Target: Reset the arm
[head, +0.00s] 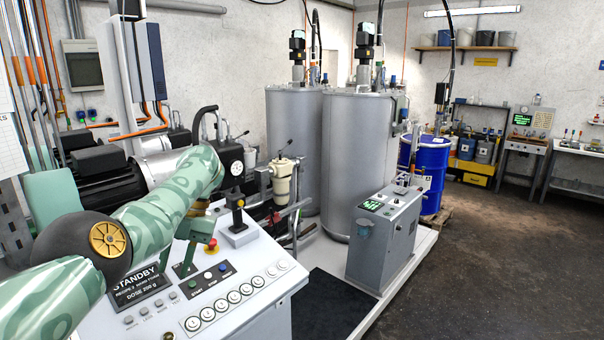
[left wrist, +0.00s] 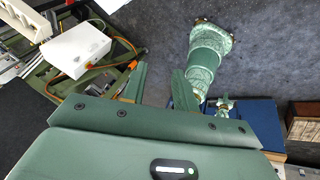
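My left arm comes in from the left in the head view, patterned green and white, and bends above a grey control console (head: 250,275). My left gripper (head: 188,258) appears small and green below the far end of that arm, over the console's back part. In the left wrist view its two green fingers (left wrist: 157,72) stand apart with a gap between them and nothing held. A tapered, patterned green part (left wrist: 208,55) beyond the fingers looks like part of my own body. My right gripper is not seen in the head view.
The console has a STANDBY display (head: 140,283), a red stop button (head: 211,245) and a black joystick (head: 238,215). Steel tanks (head: 355,165), a grey control cabinet (head: 384,240) and a blue drum (head: 432,172) stand behind. Open dark floor (head: 490,265) lies at right.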

